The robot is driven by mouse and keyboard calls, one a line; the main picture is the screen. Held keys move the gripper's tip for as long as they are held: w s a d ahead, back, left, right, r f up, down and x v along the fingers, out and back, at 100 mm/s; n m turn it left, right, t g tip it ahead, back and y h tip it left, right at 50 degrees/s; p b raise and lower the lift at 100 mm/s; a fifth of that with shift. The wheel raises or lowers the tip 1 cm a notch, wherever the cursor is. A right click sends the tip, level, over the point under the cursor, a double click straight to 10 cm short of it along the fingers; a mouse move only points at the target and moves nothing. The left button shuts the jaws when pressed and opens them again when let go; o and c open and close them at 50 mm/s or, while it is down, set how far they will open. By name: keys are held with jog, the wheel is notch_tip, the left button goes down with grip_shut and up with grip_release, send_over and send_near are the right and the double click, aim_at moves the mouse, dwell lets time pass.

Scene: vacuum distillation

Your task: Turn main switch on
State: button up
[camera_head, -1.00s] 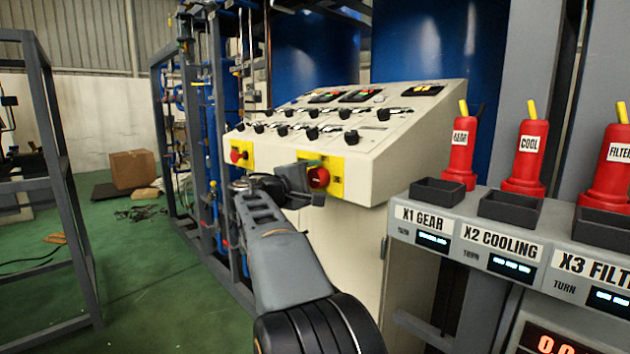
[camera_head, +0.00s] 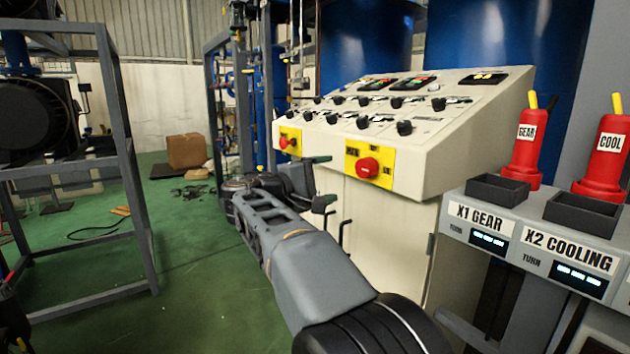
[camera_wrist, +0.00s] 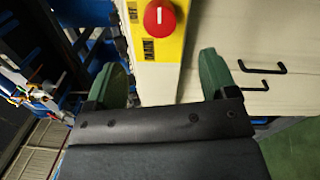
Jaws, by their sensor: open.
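The main switch is a red round knob (camera_head: 368,168) on a yellow plate (camera_head: 387,162) at the right of the control panel's front. In the wrist view the red knob (camera_wrist: 160,16) is at the top centre, its white mark lengthwise; the plate reads OFF and MAIN. My gripper (camera_head: 321,181) is in front of the panel, left of and slightly below this knob. In the wrist view my gripper (camera_wrist: 162,78) has its green fingers wide apart and nothing between them. The knob lies beyond the fingertips, apart from them.
A second red knob (camera_head: 286,142) on yellow sits farther left on the panel (camera_head: 450,155). Black door handles (camera_head: 345,236) stick out below. A grey bench (camera_head: 490,222) with red bottles (camera_head: 527,150) stands right. A metal frame (camera_head: 140,190) stands left.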

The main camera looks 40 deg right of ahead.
jog(key=shift+w+a+f, duration=0.1)
jog(key=shift+a, duration=1.2)
jog(key=s+a+f+t+y+p, duration=0.1)
jog(key=s+a+y+p, duration=0.2)
jog(key=a+y+p, duration=0.3)
jog(key=s+a+f+t+y+p, duration=0.2)
jog(key=s+a+y+p, duration=0.2)
jog(key=p, duration=0.6)
jog(key=s+a+f+m+t+y+p, duration=0.1)
jog(key=s+a+y+p, duration=0.3)
jog(key=a+y+p, duration=0.4)
jog(key=shift+a+f+t+p, duration=0.4)
jog(key=shift+a+f+p, duration=0.25)
jog(key=shift+a, duration=0.5)
jog(key=shift+f, duration=0.1)
